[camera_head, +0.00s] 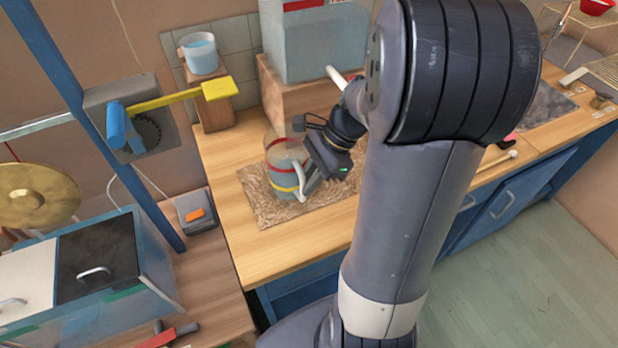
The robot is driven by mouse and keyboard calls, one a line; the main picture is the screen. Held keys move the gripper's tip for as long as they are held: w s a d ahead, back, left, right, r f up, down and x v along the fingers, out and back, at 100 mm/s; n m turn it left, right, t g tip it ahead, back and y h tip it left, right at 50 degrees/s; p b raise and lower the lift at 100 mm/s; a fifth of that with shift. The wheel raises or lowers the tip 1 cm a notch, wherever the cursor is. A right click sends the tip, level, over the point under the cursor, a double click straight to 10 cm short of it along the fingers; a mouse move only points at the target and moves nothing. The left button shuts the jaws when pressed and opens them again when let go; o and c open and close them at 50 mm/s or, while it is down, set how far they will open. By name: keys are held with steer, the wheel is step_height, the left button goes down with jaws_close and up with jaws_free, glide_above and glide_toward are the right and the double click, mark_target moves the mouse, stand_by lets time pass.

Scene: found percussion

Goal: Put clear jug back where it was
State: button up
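The clear jug (282,160) stands upright on the brown speckled mat (262,207) on the wooden counter. It has a red band near the top and a yellow band near the bottom, with bluish-grey contents low inside. A pale curved handle (299,178) shows on its right side. My gripper (308,178) is at the jug's right side, at the handle. Its fingertips overlap the handle in the picture, so I cannot tell whether they are closed on it.
A large clear tank (315,45) stands on a wooden block behind the jug. A small clear cup (199,52) sits on a wooden post, with a yellow lever (180,98) in front. A brass gong (35,196) hangs left. The counter's front left (262,257) is clear.

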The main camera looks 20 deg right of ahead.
steer(key=o, duration=0.3)
steer(key=v, duration=1.2)
steer(key=shift+r, duration=0.15)
steer(key=shift+p, duration=0.3)
